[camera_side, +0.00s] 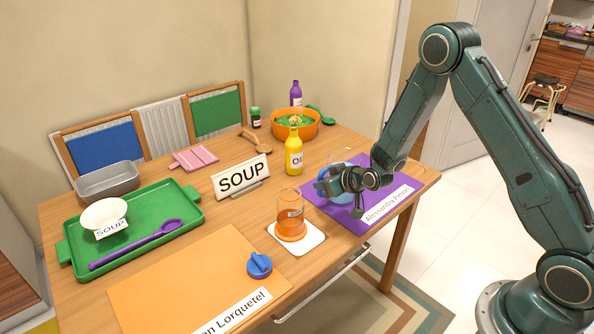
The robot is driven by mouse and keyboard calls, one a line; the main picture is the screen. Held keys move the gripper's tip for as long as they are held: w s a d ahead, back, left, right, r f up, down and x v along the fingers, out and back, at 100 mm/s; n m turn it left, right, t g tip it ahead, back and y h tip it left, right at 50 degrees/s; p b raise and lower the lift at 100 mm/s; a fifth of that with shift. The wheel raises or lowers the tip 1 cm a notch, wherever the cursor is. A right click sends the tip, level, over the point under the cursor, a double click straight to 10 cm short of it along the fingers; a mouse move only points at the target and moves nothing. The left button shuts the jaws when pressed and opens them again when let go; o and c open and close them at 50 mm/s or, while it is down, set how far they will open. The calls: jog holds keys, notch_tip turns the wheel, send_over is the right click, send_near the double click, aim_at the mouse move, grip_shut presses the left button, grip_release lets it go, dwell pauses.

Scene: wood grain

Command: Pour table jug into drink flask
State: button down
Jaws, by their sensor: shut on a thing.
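A clear flask with an orange base (291,228) and a dark label stands upright on a white coaster (312,243) near the table's front edge. My gripper (330,183) is at the purple mat, right of and behind the flask, apart from it. It is shut on a blue, partly clear vessel (336,170), which I take for the table jug. My gripper and wrist hide much of it, so its tilt and contents are unclear. A blue cap (260,265) lies on the orange mat.
A yellow bottle (294,158) and an orange pot (297,128) stand behind the flask. A SOUP sign (241,178) is to the left. A green tray (185,211) holds a white bowl (104,213) and purple spoon (135,245). The purple mat (345,217) lies beneath my gripper.

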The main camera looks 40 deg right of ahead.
aim_at(321, 171)
jog(key=shift+r, duration=0.85)
dwell(0.5)
jog(key=shift+r, duration=1.4)
